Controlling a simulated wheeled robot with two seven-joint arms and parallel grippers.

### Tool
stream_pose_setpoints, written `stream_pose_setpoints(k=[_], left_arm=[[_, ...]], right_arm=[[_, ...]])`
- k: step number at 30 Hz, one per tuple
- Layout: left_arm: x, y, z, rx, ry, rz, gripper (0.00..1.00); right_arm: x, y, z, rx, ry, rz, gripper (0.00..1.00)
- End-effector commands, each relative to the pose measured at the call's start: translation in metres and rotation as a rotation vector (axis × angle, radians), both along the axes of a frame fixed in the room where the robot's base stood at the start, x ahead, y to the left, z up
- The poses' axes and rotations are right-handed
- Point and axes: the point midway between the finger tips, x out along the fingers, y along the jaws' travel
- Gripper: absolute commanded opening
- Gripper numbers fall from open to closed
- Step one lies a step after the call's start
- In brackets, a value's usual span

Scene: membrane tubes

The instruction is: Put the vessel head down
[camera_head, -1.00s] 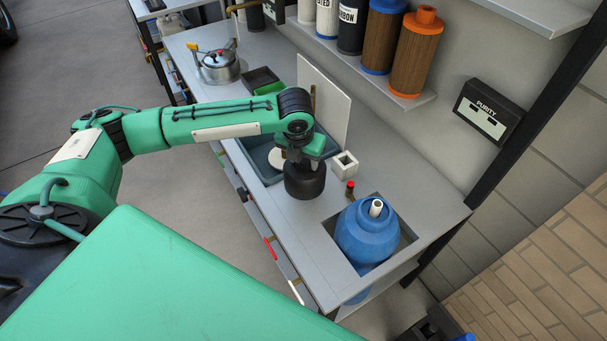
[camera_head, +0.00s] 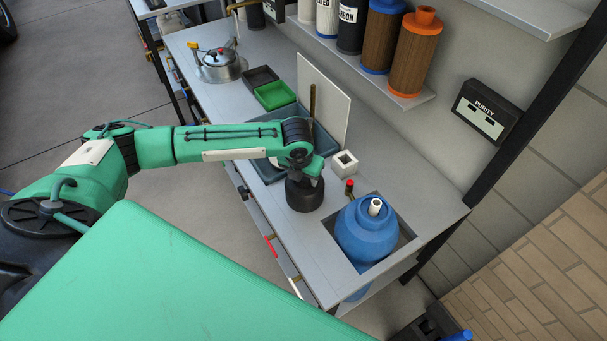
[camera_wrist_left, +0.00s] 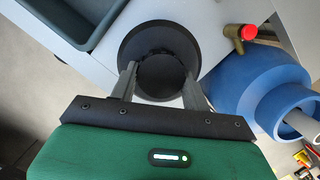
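The vessel head, a black round piece with a wide rim (camera_head: 304,196), is at my left gripper (camera_head: 301,172), over the front part of the grey bench. In the left wrist view the vessel head (camera_wrist_left: 160,46) sits between the two fingers of my left gripper (camera_wrist_left: 160,88), which close on its narrower hub. I cannot tell whether its underside touches the bench. The blue vessel (camera_head: 366,238), with a white pipe (camera_head: 375,207) standing in its open top, sits in a bench cutout to the right. My right gripper is not in view.
A brass valve with a red cap (camera_head: 349,188) and a white square block (camera_head: 344,163) stand close behind the vessel head. Bare bench (camera_head: 400,172) lies behind the vessel.

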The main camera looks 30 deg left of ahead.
Motion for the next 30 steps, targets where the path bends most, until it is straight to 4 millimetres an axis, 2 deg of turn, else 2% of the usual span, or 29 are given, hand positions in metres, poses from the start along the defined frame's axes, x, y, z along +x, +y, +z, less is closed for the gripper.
stream_pose_setpoints(k=[1,3,14,17,24,30], left_arm=[[0.0,0.0,0.0,0.0,0.001,0.0,0.58],[0.0,0.0,0.0,0.0,0.001,0.0,0.66],[-0.001,0.0,0.007,-0.001,-0.001,0.0,0.66],[-0.003,0.0,0.021,-0.002,-0.002,0.001,0.66],[-0.014,-0.001,0.071,-0.001,-0.004,0.001,0.66],[-0.021,-0.001,0.105,-0.001,-0.002,0.001,0.66]], right_arm=[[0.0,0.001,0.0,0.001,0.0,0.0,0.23],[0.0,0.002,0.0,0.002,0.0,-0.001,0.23],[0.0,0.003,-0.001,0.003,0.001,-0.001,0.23],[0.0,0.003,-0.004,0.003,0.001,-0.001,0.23],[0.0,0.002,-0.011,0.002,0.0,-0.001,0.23],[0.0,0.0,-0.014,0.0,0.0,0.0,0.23]])
